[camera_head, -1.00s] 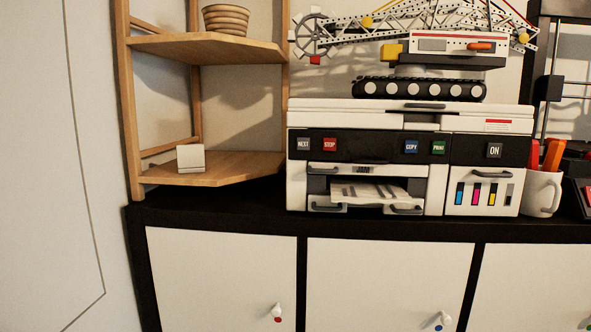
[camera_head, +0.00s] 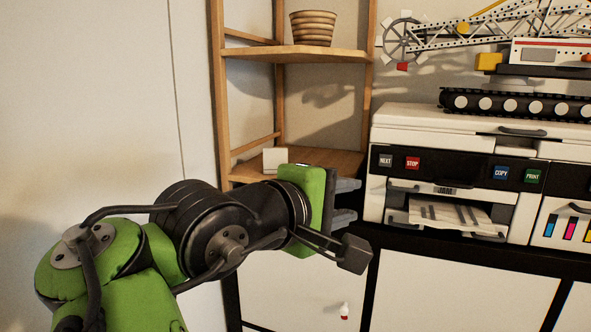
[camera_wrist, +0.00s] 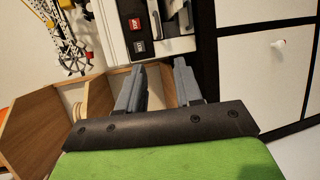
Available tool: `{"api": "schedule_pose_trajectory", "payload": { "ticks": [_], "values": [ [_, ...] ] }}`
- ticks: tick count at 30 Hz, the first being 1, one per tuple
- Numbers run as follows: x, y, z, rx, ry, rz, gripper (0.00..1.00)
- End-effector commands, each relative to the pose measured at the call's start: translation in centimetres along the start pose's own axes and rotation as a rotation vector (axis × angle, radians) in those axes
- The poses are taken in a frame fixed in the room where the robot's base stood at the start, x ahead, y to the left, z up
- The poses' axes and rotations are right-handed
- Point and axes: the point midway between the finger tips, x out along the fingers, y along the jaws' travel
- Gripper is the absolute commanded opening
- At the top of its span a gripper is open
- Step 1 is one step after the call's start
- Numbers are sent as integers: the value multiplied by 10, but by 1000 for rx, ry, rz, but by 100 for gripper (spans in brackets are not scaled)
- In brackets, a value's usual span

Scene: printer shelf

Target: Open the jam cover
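The white printer (camera_head: 440,130) stands on the black-topped cabinet at the right. Its jam cover (camera_head: 430,187) is a narrow white front panel marked JAM, with a grey handle (camera_head: 403,186) at its left end. The cover looks closed, above the paper tray. My gripper (camera_head: 354,200) is open and empty, left of the printer and apart from it. In the wrist view my two grey fingers (camera_wrist: 159,72) are spread and point toward the printer front, near the STOP button (camera_wrist: 136,23). The wrist view cuts off the printer's front.
A wooden corner shelf (camera_head: 300,55) with a striped pot (camera_head: 313,28) stands behind my arm. A small white block (camera_head: 276,160) sits on its lower board. A toy crane (camera_head: 520,60) stands on the printer. White cabinet doors (camera_head: 455,290) with small knobs are below.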

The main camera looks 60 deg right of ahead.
Motion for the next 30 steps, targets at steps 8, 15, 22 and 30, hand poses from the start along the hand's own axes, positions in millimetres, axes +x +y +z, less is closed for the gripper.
{"api": "schedule_pose_trajectory", "payload": {
  "ticks": [8, 15, 22, 30],
  "values": [
    [36, -1, 6, -16, -25, 5, 35],
    [98, 0, 7, -15, -25, 6, 35],
    [144, 2, 8, -15, -23, 7, 35],
    [157, 3, 8, -14, -19, 8, 35]
  ]
}}
